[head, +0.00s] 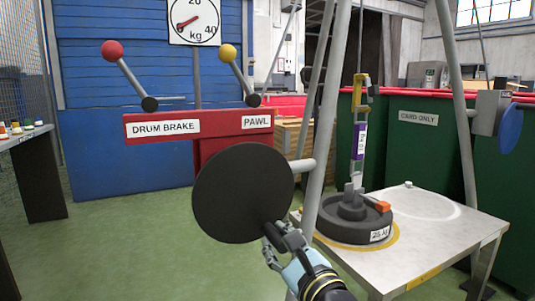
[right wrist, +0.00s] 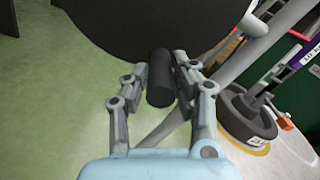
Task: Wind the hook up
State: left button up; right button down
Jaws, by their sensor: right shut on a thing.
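My right gripper (head: 276,238) is shut on the dark handle (right wrist: 160,78) of the large black crank disc (head: 240,190). The handle is at the disc's lower right, and the right wrist view shows it between the two fingers. A yellow hook part (head: 358,86) hangs inside the frame, above a strap with a purple label (head: 359,141). The strap runs down to a dark round weight (head: 345,222), which appears to rest on the metal platform (head: 440,240). I cannot tell whether the strap is taut. My left gripper is out of view.
A red box (head: 220,140) carries the drum brake lever with a red knob (head: 112,50) and the pawl lever with a yellow knob (head: 228,52). A dial (head: 194,22) is above. Grey frame legs (head: 330,110) stand beside the disc. Green floor (head: 110,240) is clear at left.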

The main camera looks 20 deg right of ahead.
jog(key=shift+a+f+m+b, duration=0.5)
jog(key=shift+a+m+b, duration=0.3)
jog(key=shift+m, duration=0.3)
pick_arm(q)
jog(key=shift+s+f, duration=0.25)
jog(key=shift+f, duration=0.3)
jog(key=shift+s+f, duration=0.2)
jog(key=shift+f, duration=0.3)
pick_arm(e)
jog(key=shift+a+m, duration=0.5)
jog(key=shift+m, duration=0.1)
